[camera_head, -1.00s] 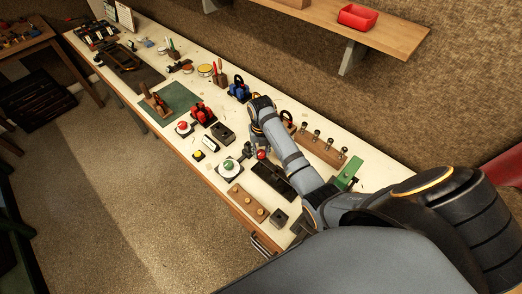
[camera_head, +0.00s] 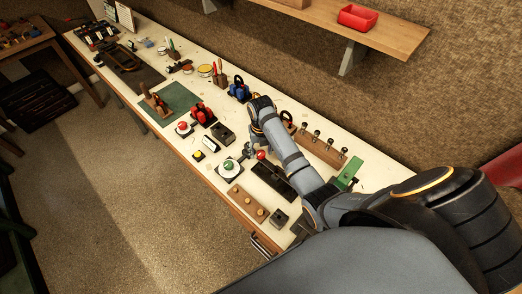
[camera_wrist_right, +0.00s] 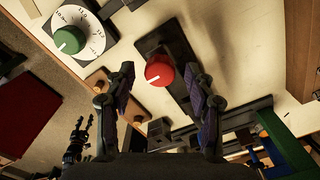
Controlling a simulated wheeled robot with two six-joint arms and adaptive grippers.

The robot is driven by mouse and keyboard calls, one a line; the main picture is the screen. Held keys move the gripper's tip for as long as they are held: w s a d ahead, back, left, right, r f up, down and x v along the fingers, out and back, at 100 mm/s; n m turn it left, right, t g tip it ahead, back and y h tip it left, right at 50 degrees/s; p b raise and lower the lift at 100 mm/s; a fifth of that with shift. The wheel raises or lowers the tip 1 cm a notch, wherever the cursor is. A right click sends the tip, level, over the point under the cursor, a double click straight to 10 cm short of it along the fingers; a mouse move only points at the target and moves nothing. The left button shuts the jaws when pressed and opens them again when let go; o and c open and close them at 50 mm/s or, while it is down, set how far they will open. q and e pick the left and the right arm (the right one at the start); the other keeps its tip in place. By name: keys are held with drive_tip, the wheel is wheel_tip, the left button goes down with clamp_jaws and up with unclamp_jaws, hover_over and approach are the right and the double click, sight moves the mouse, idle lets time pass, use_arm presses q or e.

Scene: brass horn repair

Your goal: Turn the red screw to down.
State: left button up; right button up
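The red screw (camera_wrist_right: 159,71) is a round red knob with a short white mark on its rim, on a dark block (camera_wrist_right: 178,50). In the head view the red screw (camera_head: 261,155) shows beside my right wrist. My right gripper (camera_wrist_right: 122,84) is open, with its two dark fingers spread to the left and right of the red screw in the wrist view. I see a gap on each side and cannot tell the depth between them. A dark jointed shape (camera_wrist_right: 78,138) at the lower left of the wrist view may be my left gripper; its fingers are unclear.
A green knob on a white numbered dial (camera_wrist_right: 68,40) is close by, also in the head view (camera_head: 229,169). A wooden block with brass knobs (camera_head: 246,203) lies in front. A row of posts on wood (camera_head: 322,147) and a green clamp (camera_head: 348,172) stand to the right.

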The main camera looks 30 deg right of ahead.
sight(261, 153)
wheel_tip(261, 153, up, 8)
drive_tip(key=shift+f, duration=0.25)
drive_tip(key=shift+s+f, duration=0.1)
idle(0.5)
